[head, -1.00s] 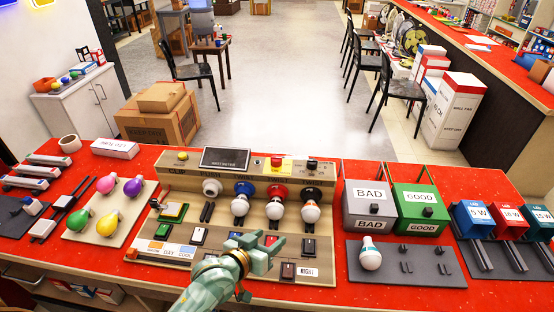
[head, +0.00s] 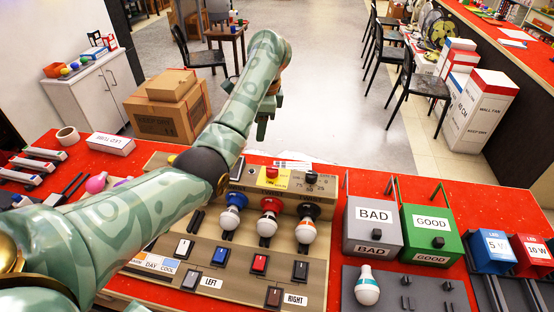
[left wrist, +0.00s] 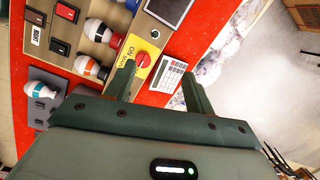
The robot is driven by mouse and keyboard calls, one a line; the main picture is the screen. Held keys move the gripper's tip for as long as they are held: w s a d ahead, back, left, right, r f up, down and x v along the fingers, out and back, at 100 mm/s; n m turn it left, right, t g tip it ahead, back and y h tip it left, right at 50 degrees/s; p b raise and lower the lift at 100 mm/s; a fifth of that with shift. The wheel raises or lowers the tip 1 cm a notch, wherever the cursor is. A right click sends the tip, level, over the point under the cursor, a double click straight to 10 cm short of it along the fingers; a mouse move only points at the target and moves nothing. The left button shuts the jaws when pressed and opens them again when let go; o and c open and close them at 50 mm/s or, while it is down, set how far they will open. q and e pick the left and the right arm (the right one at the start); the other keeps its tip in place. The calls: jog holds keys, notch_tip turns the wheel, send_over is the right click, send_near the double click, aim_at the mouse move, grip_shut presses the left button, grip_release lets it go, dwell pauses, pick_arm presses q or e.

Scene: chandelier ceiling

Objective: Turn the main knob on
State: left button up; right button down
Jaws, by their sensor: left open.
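The main knob (head: 272,172) is red and sits on a yellow plate at the back of the wooden test panel (head: 210,283). It also shows in the left wrist view, where the red knob (left wrist: 143,60) and part of the plate's lettering, "ON", lie just past my fingertips, nearer the left one. My left gripper (head: 268,108) appears high and beyond the panel's back edge in the head view. In the left wrist view my left gripper (left wrist: 158,82) is open, with nothing between its fingers. It does not touch the knob. My right gripper is not in view.
Bulbs in blue, red and black sockets stand in front. BAD (head: 372,228) and GOOD (head: 430,235) boxes are to the right. My left arm covers the panel's left part.

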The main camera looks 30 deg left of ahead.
aim_at(272, 167)
pick_arm(q)
jog(key=d+f+b, duration=0.1)
jog(key=f+b, duration=0.1)
jog(key=f, duration=0.3)
jog(key=d+f+h+b, duration=0.1)
jog(key=f+b, duration=0.2)
jog(key=f, duration=0.1)
jog(key=d+f+h+b, duration=0.1)
jog(key=f+b, duration=0.2)
jog(key=f, duration=0.2)
jog(key=shift+w+f+n, duration=0.25)
jog(key=shift+f+n, duration=0.05)
jog(key=shift+n, duration=0.1)
jog(key=c, duration=1)
